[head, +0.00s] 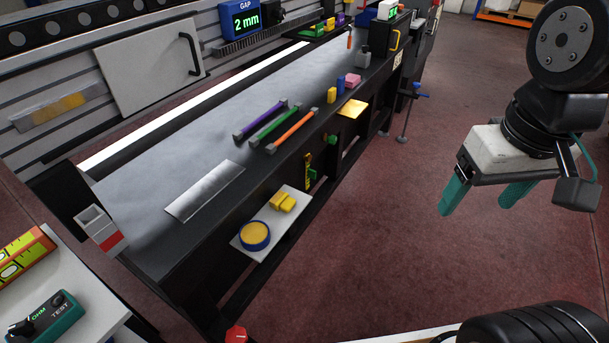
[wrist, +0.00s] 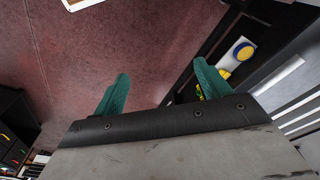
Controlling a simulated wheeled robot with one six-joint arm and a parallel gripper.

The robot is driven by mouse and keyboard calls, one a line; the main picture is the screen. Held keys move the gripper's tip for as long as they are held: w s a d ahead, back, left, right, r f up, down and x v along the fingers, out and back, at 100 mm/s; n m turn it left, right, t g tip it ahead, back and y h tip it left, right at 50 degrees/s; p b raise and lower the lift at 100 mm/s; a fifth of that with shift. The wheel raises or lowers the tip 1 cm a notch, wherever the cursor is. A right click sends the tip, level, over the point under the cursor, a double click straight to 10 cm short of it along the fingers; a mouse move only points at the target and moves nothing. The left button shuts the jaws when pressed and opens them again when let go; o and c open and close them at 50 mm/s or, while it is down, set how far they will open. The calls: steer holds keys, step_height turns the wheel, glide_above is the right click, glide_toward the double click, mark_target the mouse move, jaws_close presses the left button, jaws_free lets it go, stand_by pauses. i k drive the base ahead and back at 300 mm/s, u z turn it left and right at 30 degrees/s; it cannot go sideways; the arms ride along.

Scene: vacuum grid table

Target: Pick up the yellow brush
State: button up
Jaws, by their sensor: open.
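A small yellow stepped object (head: 283,201), which looks like the yellow brush, lies on a white side shelf (head: 277,226) at the table's near long side. In the wrist view, a yellow piece (wrist: 225,73) shows beside my right-hand finger, partly hidden. A round blue tin with a yellow top (head: 255,236) sits on the same shelf; it also shows in the wrist view (wrist: 244,51). My gripper (head: 481,200) has teal fingers, spread apart and empty. It hangs over the red floor to the right of the table, well apart from the shelf.
The grey table (head: 215,150) carries purple, green and orange bars (head: 292,131), a metal plate (head: 205,190) and small blocks. A white bench with a teal meter (head: 48,318) stands at lower left. Red floor (head: 400,230) between table and gripper is clear.

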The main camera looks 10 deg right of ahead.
mark_target(282, 200)
steer(key=z, duration=0.55)
steer(key=k, duration=0.65)
steer(key=z, duration=0.5)
steer(key=i, duration=1.25)
steer(key=u, duration=1.2)
steer(key=i, duration=0.4)
steer(key=u, duration=0.45)
